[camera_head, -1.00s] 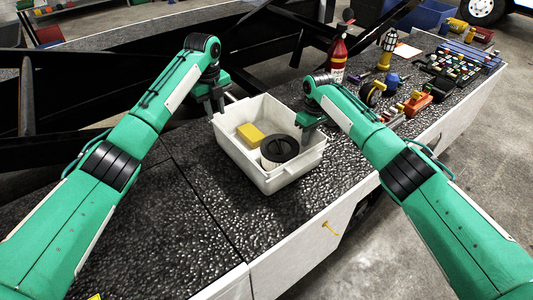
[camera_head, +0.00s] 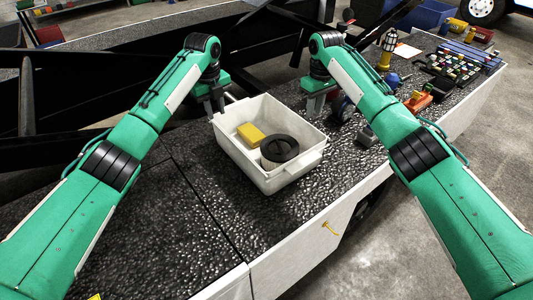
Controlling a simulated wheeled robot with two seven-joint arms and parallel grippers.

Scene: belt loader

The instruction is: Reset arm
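My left gripper (camera_head: 213,101) points down just outside the back left corner of the white bin (camera_head: 294,180); whether its fingers are apart is hard to tell. My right gripper (camera_head: 315,103) points down beyond the bin's back right side, clear of the bin; its finger gap is not clear. The bin stands on the dark textured belt surface (camera_head: 190,225). It holds a yellow block (camera_head: 250,134) and a round container with a dark lid (camera_head: 280,149).
Tools and parts, including an orange tool (camera_head: 418,101), a yellow-and-black lamp (camera_head: 388,46) and a colourful parts rack (camera_head: 458,66), lie to the right. Black beams (camera_head: 120,55) run behind.

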